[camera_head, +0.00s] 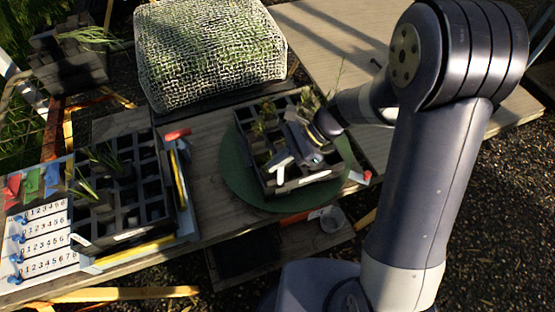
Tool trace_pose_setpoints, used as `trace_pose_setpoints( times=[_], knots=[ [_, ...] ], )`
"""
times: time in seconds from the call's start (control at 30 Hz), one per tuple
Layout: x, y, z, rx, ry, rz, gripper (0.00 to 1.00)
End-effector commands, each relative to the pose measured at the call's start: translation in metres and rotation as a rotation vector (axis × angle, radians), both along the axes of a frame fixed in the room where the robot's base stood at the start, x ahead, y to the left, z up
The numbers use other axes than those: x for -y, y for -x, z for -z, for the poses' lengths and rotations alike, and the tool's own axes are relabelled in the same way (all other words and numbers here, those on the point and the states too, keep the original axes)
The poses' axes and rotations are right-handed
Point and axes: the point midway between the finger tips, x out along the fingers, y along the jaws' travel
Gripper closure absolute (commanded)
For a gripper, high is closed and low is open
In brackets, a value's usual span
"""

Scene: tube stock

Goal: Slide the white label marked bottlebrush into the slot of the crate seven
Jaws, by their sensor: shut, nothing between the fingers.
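A dark crate (272,188) with cells and some green plants stands on a round green mat (238,180). A white strip (312,179) shows along its front edge, too small to read. My gripper (290,158) is shut and empty, over this crate's front half. A small white piece beside it may be a label or part of the gripper; I cannot tell. A second dark celled crate (160,208) with a few plants stands at the left, with a pale strip (128,236) on its front. No bottlebrush marking or crate number seven is readable.
A number board (40,240) with blue pegs and coloured tags lies at the far left. A mesh-covered block (210,55) stands at the back. A grey cup (332,219) sits below the mat. Bare planks lie at the back right.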

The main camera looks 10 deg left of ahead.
Motion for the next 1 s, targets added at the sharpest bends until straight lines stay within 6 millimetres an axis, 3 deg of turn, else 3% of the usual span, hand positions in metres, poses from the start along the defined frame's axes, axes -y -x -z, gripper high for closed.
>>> trace_pose_setpoints(
  times=[1.0],
  knots=[
    [0.000, 0.000, 0.033, 0.000, 0.000, 0.000, 1.00]
  ],
)
